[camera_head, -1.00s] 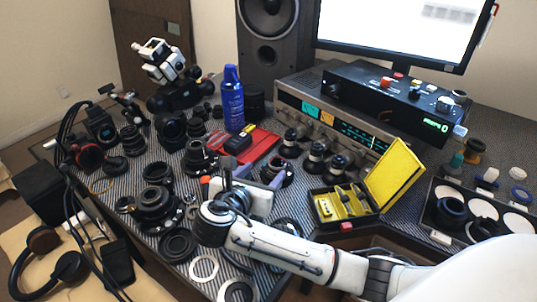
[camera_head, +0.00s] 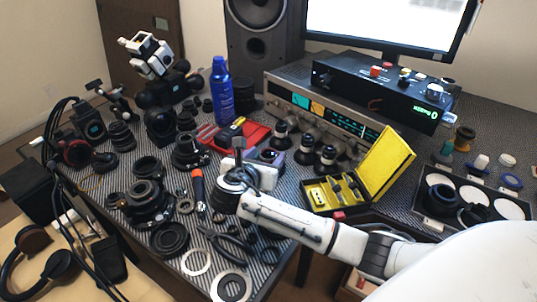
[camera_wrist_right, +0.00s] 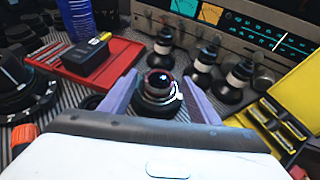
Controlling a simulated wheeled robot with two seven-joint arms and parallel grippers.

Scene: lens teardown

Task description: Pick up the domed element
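The domed element (camera_wrist_right: 160,84) is a small dark glossy dome with bright highlights, on a dark round base in the right wrist view. In the head view it lies around the dark round part (camera_head: 268,155), partly hidden by my gripper. My right gripper (camera_wrist_right: 160,98) is open, with its two pale purple fingers on either side of the element. Gaps show between the fingers and the dome, so it does not look gripped. In the head view the right gripper (camera_head: 262,162) reaches over the table's middle. My left gripper is not in view.
Knobbed cylinders (camera_head: 304,150) stand close behind. A red tray (camera_head: 249,136) and blue can (camera_head: 221,92) are at the back left. An open yellow box (camera_head: 390,165) stands to the right. An orange-handled screwdriver (camera_head: 198,186) and lens rings (camera_head: 196,262) lie at the front.

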